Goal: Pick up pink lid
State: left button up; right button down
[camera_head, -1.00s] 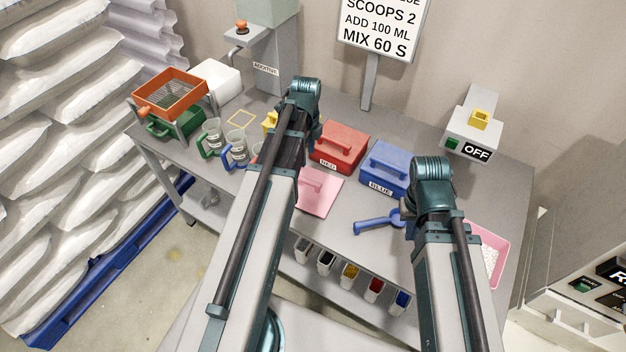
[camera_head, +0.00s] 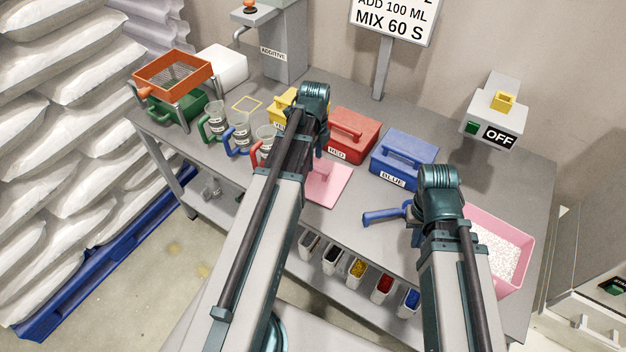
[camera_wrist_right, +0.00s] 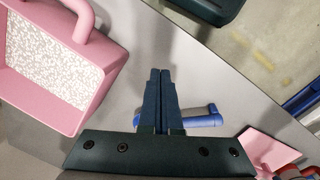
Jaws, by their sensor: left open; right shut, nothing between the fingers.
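The pink lid (camera_head: 330,183) lies flat near the table's front edge, partly hidden behind my left arm; its corner also shows in the right wrist view (camera_wrist_right: 268,148). My left gripper (camera_head: 318,145) hangs below its wrist, above or beside the lid; its fingers are mostly hidden, and I cannot tell whether they touch the lid. The pink tub (camera_head: 522,255) of white granules stands at the right, partly behind my right arm. My right gripper (camera_wrist_right: 160,73) is shut and empty, with its fingertips beside the tub. A blue scoop (camera_wrist_right: 203,120) lies behind its fingers.
Red (camera_head: 352,135) and blue (camera_head: 405,158) boxes stand behind the lid, with a yellow box (camera_head: 283,103) to the left. Several jugs (camera_head: 238,138) stand left of my left arm. Small bins (camera_head: 357,268) hang below the front edge. Bare table lies between lid and scoop.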

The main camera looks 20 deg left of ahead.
pick_arm(q)
jog(key=f+b, duration=0.5)
jog(key=shift+a+f, duration=0.15)
jog(key=shift+a, duration=0.05)
pick_arm(e)
notch_tip(320, 180, down, 5)
jog(key=shift+f, duration=0.15)
pick_arm(q)
grip_shut()
